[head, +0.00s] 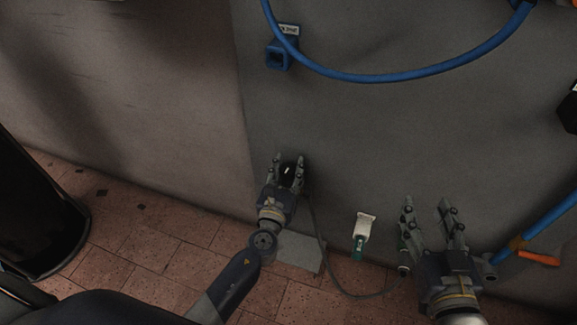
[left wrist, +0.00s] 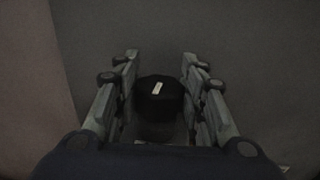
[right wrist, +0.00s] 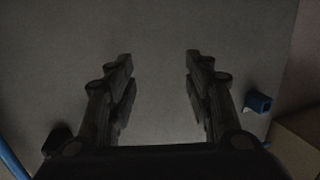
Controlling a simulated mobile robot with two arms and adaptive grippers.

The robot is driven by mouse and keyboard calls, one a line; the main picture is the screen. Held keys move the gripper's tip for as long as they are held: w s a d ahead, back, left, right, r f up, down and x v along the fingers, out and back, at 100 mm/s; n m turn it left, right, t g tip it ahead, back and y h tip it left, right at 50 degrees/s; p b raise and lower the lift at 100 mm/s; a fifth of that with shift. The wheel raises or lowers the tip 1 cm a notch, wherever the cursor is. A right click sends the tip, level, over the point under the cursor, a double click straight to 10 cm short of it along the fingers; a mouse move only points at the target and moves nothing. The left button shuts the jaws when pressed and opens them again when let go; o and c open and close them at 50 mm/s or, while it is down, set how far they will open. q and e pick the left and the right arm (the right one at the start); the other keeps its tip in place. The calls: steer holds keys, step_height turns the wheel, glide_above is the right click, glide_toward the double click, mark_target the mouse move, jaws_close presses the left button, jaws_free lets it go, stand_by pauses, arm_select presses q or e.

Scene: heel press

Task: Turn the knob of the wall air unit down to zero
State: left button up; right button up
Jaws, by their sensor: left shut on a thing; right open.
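The black round knob (head: 288,172) is on the grey wall, with a white pointer mark on its face. In the left wrist view the knob (left wrist: 159,98) is between the fingers, and its mark is nearly upright, leaning slightly right. My left gripper (head: 289,160) is shut on the knob, one finger on each side. The fingers partly hide the knob in the head view. No scale or zero mark is readable. My right gripper (head: 426,204) is open and empty in front of the wall, right of and below the knob.
A thin grey hose (head: 317,232) runs down from near the knob toward my right gripper. A white holder (head: 366,222) with a green piece is between the arms. A blue socket (head: 279,56) and blue hose (head: 375,77) are above. A dark cylinder (head: 38,215) stands left.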

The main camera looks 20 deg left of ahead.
arm_select(q)
steer(key=shift+n+y, duration=0.8)
steer(key=shift+y, duration=0.4)
arm_select(e)
steer(key=shift+s+d+f+g, duration=0.15)
steer(key=shift+f+g, duration=0.25)
steer(key=shift+f, duration=0.25)
arm_select(q)
steer(key=o, duration=0.8)
steer(key=s, duration=0.4)
steer(key=s+d, duration=0.1)
steer(key=s, duration=0.3)
steer(key=s+d, duration=0.1)
steer(key=s, duration=0.2)
steer(key=shift+s+d, duration=0.2)
steer(key=shift+s, duration=0.2)
